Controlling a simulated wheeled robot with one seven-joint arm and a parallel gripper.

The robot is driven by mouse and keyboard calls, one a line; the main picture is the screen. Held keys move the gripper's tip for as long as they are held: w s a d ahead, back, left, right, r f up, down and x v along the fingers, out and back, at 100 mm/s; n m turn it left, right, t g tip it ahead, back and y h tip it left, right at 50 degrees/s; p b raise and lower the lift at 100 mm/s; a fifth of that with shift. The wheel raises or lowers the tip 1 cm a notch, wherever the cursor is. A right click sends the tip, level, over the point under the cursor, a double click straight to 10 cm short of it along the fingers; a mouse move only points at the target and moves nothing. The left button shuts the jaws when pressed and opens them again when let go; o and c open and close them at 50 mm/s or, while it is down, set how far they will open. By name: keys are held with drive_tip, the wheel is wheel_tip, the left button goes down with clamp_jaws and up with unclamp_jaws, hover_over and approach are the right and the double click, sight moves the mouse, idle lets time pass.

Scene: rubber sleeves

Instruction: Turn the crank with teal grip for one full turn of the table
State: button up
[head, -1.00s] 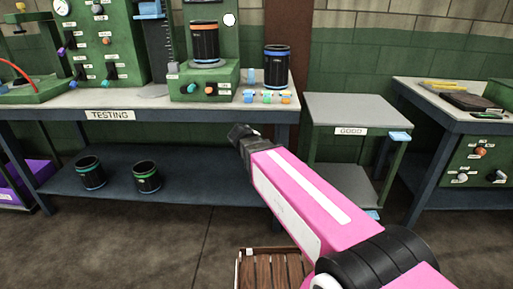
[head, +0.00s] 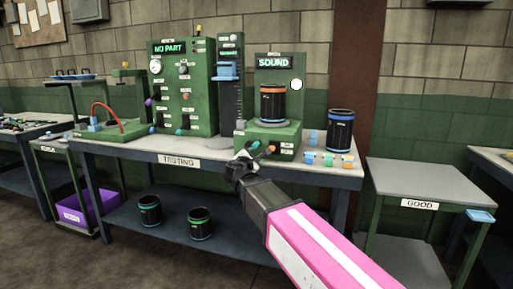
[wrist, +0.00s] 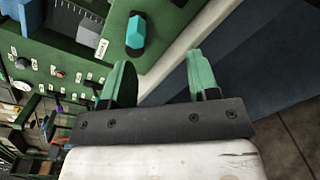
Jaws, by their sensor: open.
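The green sound tester (head: 280,75) stands on the testing bench, its display reading SOUND. A black sleeve with an orange rim (head: 272,104) sits upright on its turntable. The teal grip (head: 254,145) is on the tester's lower front, left of an orange one (head: 271,149). In the wrist view the teal grip (wrist: 136,33) shows beyond the fingers, nearer the left finger. My gripper (head: 240,163) is in front of the bench edge, just left of and below the teal grip. In the wrist view my gripper (wrist: 160,82) is open, with nothing between its fingers and apart from the grip.
A blue-rimmed sleeve (head: 340,130) and several small coloured blocks (head: 328,159) stand on the bench's right end. A green NO PART tester (head: 184,90) and a gauge column (head: 230,85) stand to the left. Two sleeves sit on the lower shelf. The GOOD stand (head: 420,178) is bare.

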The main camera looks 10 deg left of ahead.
sight(254, 146)
drive_tip(key=shift+n+t+y, duration=0.3)
drive_tip(key=shift+n+t, duration=0.1)
drive_tip(key=shift+n, duration=0.2)
drive_tip(key=w, duration=0.3)
drive_tip(key=w+a+r, duration=0.1)
drive_tip(key=w, duration=0.2)
drive_tip(key=w+r, duration=0.1)
drive_tip(key=w, duration=0.3)
drive_tip(key=shift+a, duration=0.2)
drive_tip(key=shift+c, duration=0.3)
drive_tip(key=c, duration=0.9)
